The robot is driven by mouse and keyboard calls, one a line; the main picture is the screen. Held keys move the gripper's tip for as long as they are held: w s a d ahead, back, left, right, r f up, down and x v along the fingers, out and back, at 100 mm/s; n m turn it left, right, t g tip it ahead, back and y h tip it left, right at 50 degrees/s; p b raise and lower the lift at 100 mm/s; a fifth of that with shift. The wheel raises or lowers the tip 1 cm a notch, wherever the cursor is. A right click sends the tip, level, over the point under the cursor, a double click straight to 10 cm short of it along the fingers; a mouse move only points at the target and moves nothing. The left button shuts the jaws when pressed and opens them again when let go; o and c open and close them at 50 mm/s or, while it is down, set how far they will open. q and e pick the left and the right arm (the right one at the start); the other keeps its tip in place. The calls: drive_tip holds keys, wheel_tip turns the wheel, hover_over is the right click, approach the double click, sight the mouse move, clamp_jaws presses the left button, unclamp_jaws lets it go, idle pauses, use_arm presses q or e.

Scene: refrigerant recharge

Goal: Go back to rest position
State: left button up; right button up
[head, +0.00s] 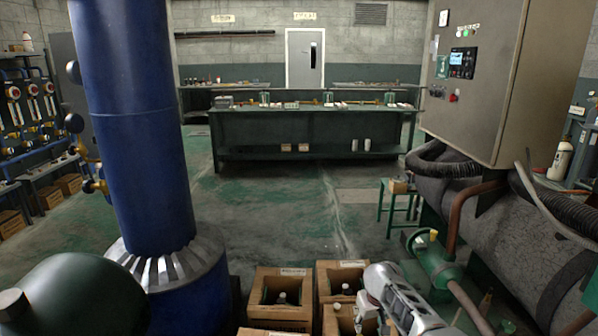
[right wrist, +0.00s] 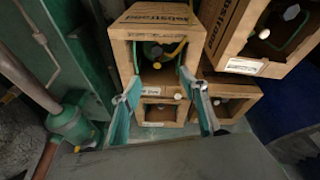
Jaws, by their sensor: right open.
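My right gripper (right wrist: 158,97) is open in the right wrist view, its two fingers spread apart with nothing between them. It points toward cardboard boxes (right wrist: 150,22) on the floor, and an opening with a dark object and a yellow part shows between and beyond the fingers. In the head view my right arm comes in at the bottom, right of centre, beside the open boxes (head: 281,312); its fingertips are hard to make out there. My left gripper is in neither view.
A blue column (head: 135,130) stands at left, with a dark green tank (head: 75,295) below. At right are a grey control cabinet (head: 490,70), a large dark cylinder (head: 510,235) with pipes, and a green stool (head: 392,203). Open floor (head: 270,215) reaches a long workbench (head: 300,130).

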drive_tip(key=s+d+f+n+t+h, duration=0.1)
drive_tip(key=s+d+f, duration=0.3)
drive_tip(key=s, duration=0.6)
drive_tip(key=s+d+f+n+t+h, duration=0.1)
drive_tip(key=s+d+f, duration=0.3)
drive_tip(key=s, duration=0.5)
drive_tip(key=s+d+r+n+t+h, duration=0.1)
drive_tip(key=s+d+r, duration=0.2)
drive_tip(key=s+r, duration=0.7)
drive_tip(key=s+d+r+n+h, duration=0.15)
drive_tip(key=s+d+r, duration=0.4)
drive_tip(key=s, duration=0.85)
use_arm(q)
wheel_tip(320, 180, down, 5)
drive_tip(key=b, duration=1)
use_arm(e)
drive_tip(key=w+a+f+m+t+y, duration=0.3)
drive_tip(key=a+f+y, duration=0.5)
drive_tip(key=a+f, duration=0.9)
use_arm(q)
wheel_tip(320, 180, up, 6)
drive_tip(key=p, duration=1.2)
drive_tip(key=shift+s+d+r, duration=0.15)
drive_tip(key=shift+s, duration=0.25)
use_arm(e)
wheel_tip(320, 180, up, 8)
drive_tip(key=s+a+t, duration=0.1)
drive_tip(key=shift+f, duration=0.15)
